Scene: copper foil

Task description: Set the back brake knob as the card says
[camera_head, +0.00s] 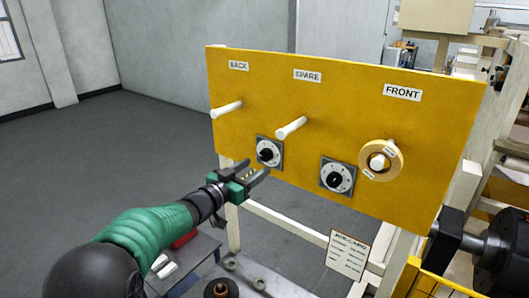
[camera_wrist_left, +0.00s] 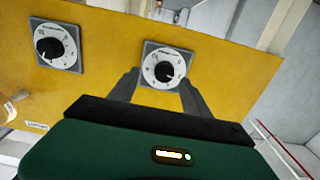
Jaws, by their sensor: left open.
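The back brake knob (camera_head: 266,154) is a black knob on a square grey dial plate, low on the yellow panel (camera_head: 300,100) below the BACK label (camera_head: 239,66). My left gripper (camera_head: 252,170) is open, just in front of and slightly below this knob. In the left wrist view its fingers (camera_wrist_left: 159,84) point at the knob (camera_wrist_left: 164,72), one on each side, and appear empty. I cannot tell whether they touch it. The dial's marks are too small to read. The job card (camera_head: 348,254) hangs below the panel; its lines are too small to read. My right gripper is not seen.
A second similar dial (camera_head: 337,178) sits to the right, also in the left wrist view (camera_wrist_left: 52,46). Two white pegs (camera_head: 226,109) (camera_head: 291,128) stick out above the dials. A yellow roll (camera_head: 381,161) sits under FRONT. Dark machine parts (camera_head: 490,248) stand at lower right.

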